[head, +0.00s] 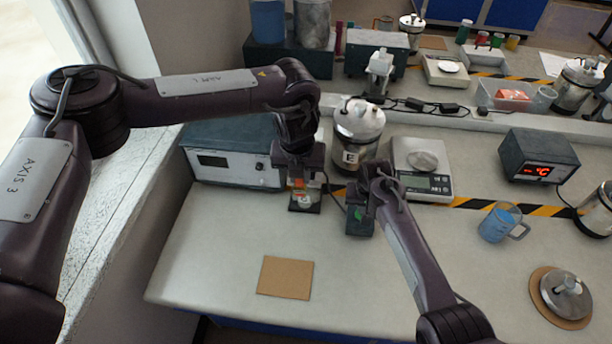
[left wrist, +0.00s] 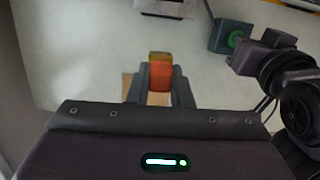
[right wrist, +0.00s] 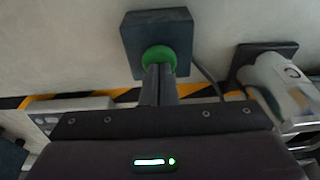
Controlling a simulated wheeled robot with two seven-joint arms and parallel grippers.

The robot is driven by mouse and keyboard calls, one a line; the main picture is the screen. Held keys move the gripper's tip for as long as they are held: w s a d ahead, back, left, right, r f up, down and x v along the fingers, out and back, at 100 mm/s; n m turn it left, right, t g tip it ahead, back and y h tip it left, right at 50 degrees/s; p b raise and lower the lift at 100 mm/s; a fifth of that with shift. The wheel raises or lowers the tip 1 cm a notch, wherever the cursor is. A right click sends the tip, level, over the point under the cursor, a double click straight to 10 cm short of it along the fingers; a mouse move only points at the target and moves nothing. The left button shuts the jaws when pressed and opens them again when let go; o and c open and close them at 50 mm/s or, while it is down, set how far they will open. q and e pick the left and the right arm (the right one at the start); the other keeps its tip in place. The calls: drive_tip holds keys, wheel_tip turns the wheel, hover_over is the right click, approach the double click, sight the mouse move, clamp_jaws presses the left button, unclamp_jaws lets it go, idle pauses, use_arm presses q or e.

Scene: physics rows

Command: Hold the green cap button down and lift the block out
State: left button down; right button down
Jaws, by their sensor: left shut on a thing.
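My left gripper (head: 304,196) points down over the bench, left of the button box. It is shut on an orange block (left wrist: 160,77) with a yellowish end, between its two dark fingers. The block shows only as a small orange patch in the head view (head: 299,184); I cannot tell whether its lower end is clear of a holder. The green cap button (right wrist: 159,57) sits on a dark box (right wrist: 178,22), also seen in the left wrist view (left wrist: 226,38). My right gripper (right wrist: 160,82) has its fingers together, tips against the button. How far the button is pressed is unclear.
A tan square mat (head: 285,278) lies on the bench in front. A pale instrument box (head: 232,169) stands behind left, a metal canister (head: 358,130) behind, a scale (head: 421,185) at back right. The front middle bench is clear.

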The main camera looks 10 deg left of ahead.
drive_tip(key=shift+r, duration=2.95)
drive_tip(key=shift+f, duration=0.1)
